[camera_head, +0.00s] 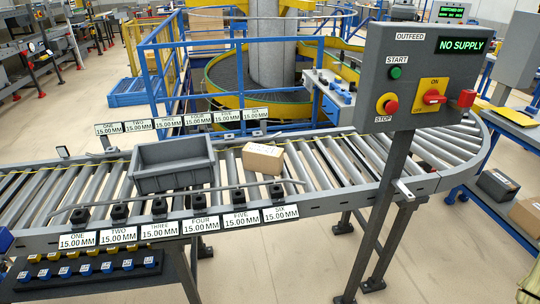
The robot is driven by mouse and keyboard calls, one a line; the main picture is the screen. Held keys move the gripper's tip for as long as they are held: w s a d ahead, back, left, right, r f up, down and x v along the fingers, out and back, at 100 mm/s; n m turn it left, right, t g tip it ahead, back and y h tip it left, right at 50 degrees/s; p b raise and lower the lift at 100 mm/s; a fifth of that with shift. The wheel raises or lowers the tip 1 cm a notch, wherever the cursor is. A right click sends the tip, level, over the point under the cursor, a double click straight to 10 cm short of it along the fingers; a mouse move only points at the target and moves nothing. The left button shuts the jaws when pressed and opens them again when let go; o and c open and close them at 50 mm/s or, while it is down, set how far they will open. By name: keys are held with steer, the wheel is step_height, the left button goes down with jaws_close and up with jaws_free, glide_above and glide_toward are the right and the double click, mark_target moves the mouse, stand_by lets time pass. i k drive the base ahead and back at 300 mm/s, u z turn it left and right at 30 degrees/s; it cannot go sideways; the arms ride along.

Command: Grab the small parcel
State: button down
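A small brown cardboard parcel (263,158) with a pale label on top sits on the roller conveyor (335,165), just right of a grey open tote. It rests on the rollers and appears apart from the tote.
The grey tote (172,183) stands on the rollers. Numbered labels and black blocks line the near rail. A control panel (425,75) on a post (385,215) stands at right. A dark box (497,184) and a brown box (527,214) lie beyond it.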

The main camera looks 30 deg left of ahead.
mark_target(258, 158)
steer(key=u, duration=1.8)
steer(key=i, duration=0.25)
steer(key=z, duration=0.15)
